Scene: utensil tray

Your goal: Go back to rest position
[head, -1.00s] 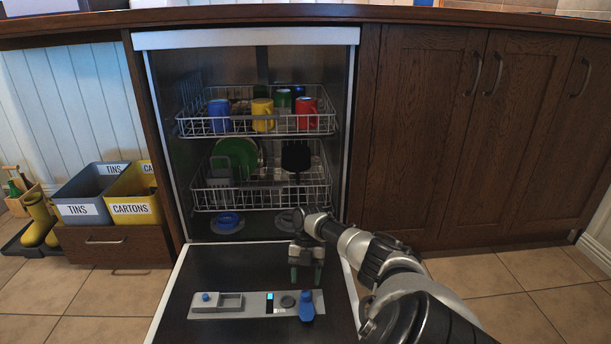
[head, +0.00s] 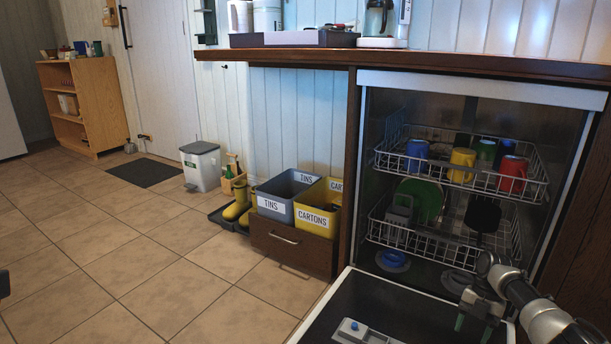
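My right gripper (head: 474,326) hangs over the open dishwasher door (head: 420,315) at the lower right of the head view. Its two fingers point down and stand apart, with nothing seen between them. The arm comes in from the right edge. A small dark piece, perhaps part of my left arm or gripper, shows at the far left edge; too little is visible to tell its state.
The dishwasher's upper rack (head: 460,178) holds mugs; the lower rack (head: 440,243) holds a green plate and other items. A grey tins bin (head: 274,207), yellow cartons bin (head: 311,223) and pedal bin (head: 200,171) stand left. The tiled floor at left is clear.

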